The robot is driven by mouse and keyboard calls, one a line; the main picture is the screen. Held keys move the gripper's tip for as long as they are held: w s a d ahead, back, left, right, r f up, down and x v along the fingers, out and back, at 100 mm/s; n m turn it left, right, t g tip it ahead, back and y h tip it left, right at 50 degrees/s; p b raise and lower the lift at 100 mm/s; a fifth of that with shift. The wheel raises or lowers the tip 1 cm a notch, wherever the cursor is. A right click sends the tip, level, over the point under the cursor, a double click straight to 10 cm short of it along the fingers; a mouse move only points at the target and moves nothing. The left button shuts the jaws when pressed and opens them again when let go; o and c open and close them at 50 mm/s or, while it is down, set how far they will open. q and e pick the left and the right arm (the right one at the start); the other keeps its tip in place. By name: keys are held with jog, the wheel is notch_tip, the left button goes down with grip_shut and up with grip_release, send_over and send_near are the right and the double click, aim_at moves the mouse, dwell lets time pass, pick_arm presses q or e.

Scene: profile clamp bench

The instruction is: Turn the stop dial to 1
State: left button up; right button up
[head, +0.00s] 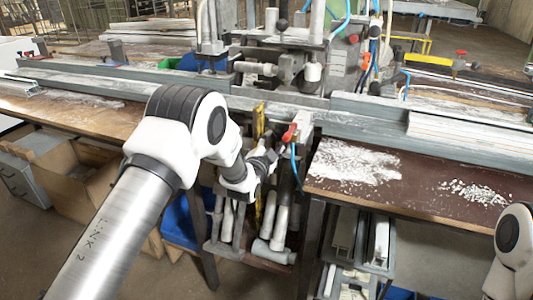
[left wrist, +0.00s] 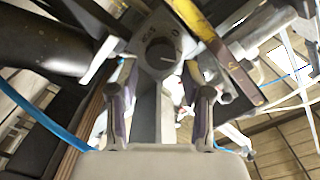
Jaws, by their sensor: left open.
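The stop dial (left wrist: 160,54) is a dark round knob on a grey plate (left wrist: 142,40), in the upper middle of the left wrist view. A light line on the knob points to the right. Small marks show on the plate around it, too blurred to read surely. My left gripper (left wrist: 162,92) is open, its two fingers below and to either side of the dial, with nothing between them that I can see held. In the head view my left gripper (head: 262,165) is at the front of the bench, below the clamp, and the dial is hidden there.
A red-handled lever (head: 290,133) and a yellow bar (head: 258,120) are close to the left gripper. The yellow bar (left wrist: 215,45) also passes right beside the dial in the left wrist view. Blue hoses hang nearby. A brown bench top (head: 420,190) with white chips lies to the right.

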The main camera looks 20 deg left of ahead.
pick_arm(q)
jog(key=s, duration=0.8)
jog(key=shift+s, duration=0.2)
jog(key=shift+a, duration=0.1)
jog(key=s+a+f+n+g+p, duration=0.25)
jog(key=s+f+g+p, duration=0.7)
jog(key=s+f, duration=0.8)
jog(key=s+d+f+n+g+p, duration=0.1)
jog(key=s+n+g, duration=0.7)
jog(key=s, duration=1.8)
jog(key=shift+s+f+g, duration=0.35)
jog(key=shift+f, duration=0.25)
